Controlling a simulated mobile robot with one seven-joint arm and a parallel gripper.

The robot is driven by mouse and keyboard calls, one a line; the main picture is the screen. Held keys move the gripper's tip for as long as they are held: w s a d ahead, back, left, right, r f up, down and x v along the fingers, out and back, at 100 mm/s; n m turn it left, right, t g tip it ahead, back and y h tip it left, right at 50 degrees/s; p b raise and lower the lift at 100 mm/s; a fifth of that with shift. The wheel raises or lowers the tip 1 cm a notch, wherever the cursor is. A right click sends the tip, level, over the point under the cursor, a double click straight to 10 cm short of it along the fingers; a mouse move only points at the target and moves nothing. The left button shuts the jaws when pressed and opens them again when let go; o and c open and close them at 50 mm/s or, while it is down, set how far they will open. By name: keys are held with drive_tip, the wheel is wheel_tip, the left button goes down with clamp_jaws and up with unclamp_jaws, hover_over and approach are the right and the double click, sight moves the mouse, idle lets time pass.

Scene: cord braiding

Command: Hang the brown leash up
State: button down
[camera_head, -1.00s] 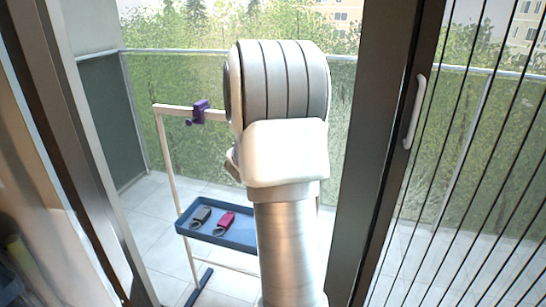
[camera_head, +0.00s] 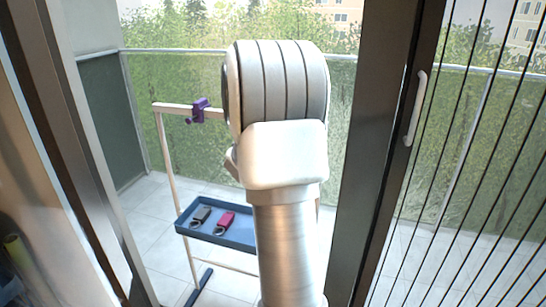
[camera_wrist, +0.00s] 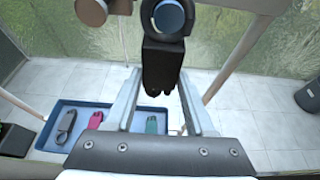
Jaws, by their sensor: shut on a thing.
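In the wrist view my gripper (camera_wrist: 160,72) is shut on a dark leash (camera_wrist: 162,62), which looks nearly black here; I take it for the brown leash. The leash's ring (camera_wrist: 148,12) is at the top and lines up with a round blue peg end (camera_wrist: 169,18). I cannot tell whether the ring is around the peg or in front of it. In the head view my arm hides the gripper, the leash and much of the rack (camera_head: 167,150).
A blue tray (camera_head: 240,239) low on the rack holds a grey leash (camera_head: 201,215) and a magenta one (camera_head: 225,220); the wrist view adds a green one (camera_wrist: 151,125). A purple clamp (camera_head: 200,110) sits on the top bar. A door frame (camera_head: 375,150) stands close at right.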

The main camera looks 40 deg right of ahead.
idle(0.3)
unclamp_jaws()
idle(0.3)
drive_tip(key=v, duration=0.6)
idle(0.6)
idle(0.4)
